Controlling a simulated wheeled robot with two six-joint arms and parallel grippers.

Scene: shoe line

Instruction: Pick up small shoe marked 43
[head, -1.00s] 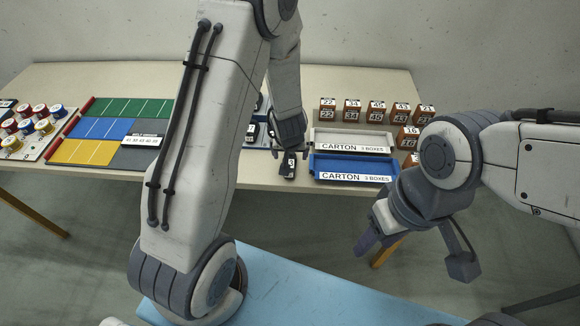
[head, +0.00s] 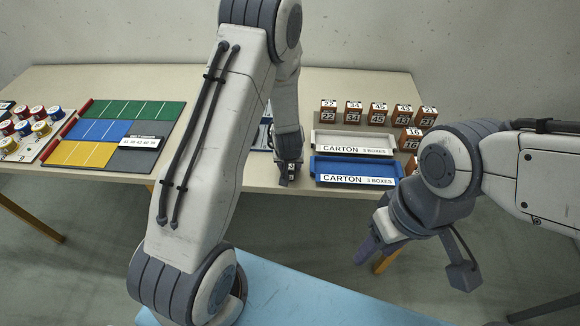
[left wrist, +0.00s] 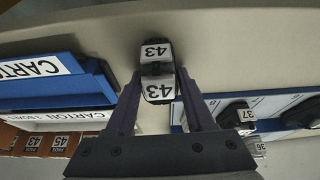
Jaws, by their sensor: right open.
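The small dark shoe marked 43 (left wrist: 158,75) shows in the left wrist view, with white number labels, between the fingertips of my left gripper (left wrist: 160,80). In the head view my left gripper (head: 287,178) is low over the table's front edge, left of the blue carton tray, and hides most of the shoe. The fingers stand on either side of the shoe; I cannot tell whether they press on it. My right gripper (head: 367,248) is open and empty, in front of the table on the right.
The blue carton tray (head: 352,181) and white carton tray (head: 352,152) stand right of the shoe. Several numbered orange boxes (head: 378,113) stand behind them. In the left wrist view a shoe marked 37 (left wrist: 238,114) lies on a blue-edged board. Coloured mats (head: 100,130) lie at left.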

